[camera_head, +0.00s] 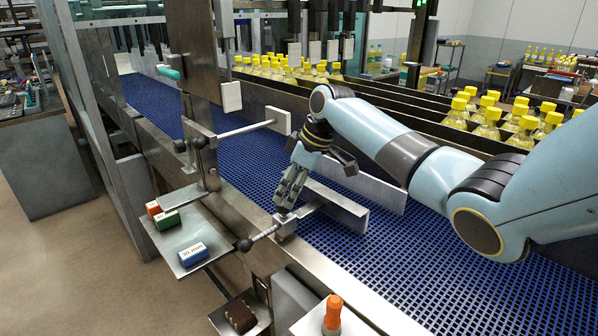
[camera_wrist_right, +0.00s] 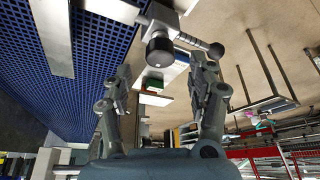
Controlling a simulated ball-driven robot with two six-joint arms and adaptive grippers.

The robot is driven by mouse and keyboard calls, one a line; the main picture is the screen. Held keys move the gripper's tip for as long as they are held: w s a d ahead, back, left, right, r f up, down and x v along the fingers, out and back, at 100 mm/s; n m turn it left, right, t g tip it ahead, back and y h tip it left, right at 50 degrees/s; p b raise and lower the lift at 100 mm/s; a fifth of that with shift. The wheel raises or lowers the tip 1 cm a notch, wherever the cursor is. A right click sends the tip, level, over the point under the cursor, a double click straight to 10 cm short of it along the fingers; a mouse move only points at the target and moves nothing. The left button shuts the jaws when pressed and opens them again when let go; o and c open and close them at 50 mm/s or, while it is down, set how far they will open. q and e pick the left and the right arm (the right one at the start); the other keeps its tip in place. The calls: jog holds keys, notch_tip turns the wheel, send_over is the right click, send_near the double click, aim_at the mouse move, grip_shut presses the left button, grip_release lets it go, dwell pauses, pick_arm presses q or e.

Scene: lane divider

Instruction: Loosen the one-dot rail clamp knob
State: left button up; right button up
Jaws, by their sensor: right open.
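My right gripper (camera_head: 284,205) points down over the near rail clamp (camera_head: 286,227), which carries a rod with a black ball end (camera_head: 244,244) and a white guide plate (camera_head: 338,207). In the right wrist view its two fingers (camera_wrist_right: 160,68) are spread and empty. The clamp's round black knob (camera_wrist_right: 160,49) shows just beyond the fingertips, roughly centred between them; I cannot tell whether they touch it. A second, farther clamp (camera_head: 198,140) has black knobs and a rod to a white plate. No dot marks are readable on either clamp. My left gripper is out of view.
A metal shelf (camera_head: 222,247) beside the conveyor holds an orange block (camera_head: 153,209), a green block (camera_head: 167,220) and a blue block marked 30 mm (camera_head: 192,254). Yellow-capped bottles (camera_head: 490,117) stand in lanes behind the blue belt (camera_head: 450,258). An upright post (camera_head: 196,60) stands left of my gripper.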

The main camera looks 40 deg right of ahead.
jog(key=v, duration=0.6)
jog(key=shift+s+r, duration=0.25)
jog(key=shift+r, duration=0.1)
jog(key=shift+f, duration=0.1)
